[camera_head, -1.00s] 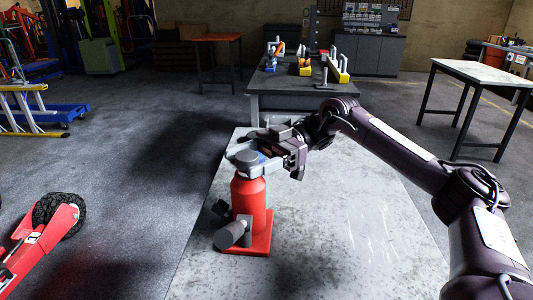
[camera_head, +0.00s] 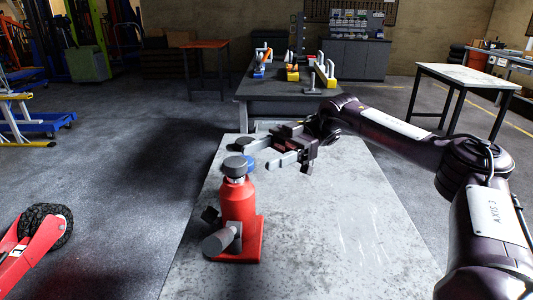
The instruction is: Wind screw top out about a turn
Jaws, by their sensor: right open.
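A red bottle jack (camera_head: 238,208) stands upright on its red base plate on the grey table, left of the middle in the head view. Its grey screw top (camera_head: 235,166) sits on the top of the red body, with a narrow pale neck below it. My right gripper (camera_head: 262,155) is open, to the right of and slightly behind the screw top. Its fingers point left towards the top, and nothing shows between them. I cannot tell whether a fingertip touches the top. My left gripper is not in view.
The grey table (camera_head: 330,230) is bare right of the jack. Behind it a dark workbench (camera_head: 310,92) carries several tools. A red wheeled jack (camera_head: 35,240) lies on the floor at the left. A light-topped table (camera_head: 470,75) stands at the back right.

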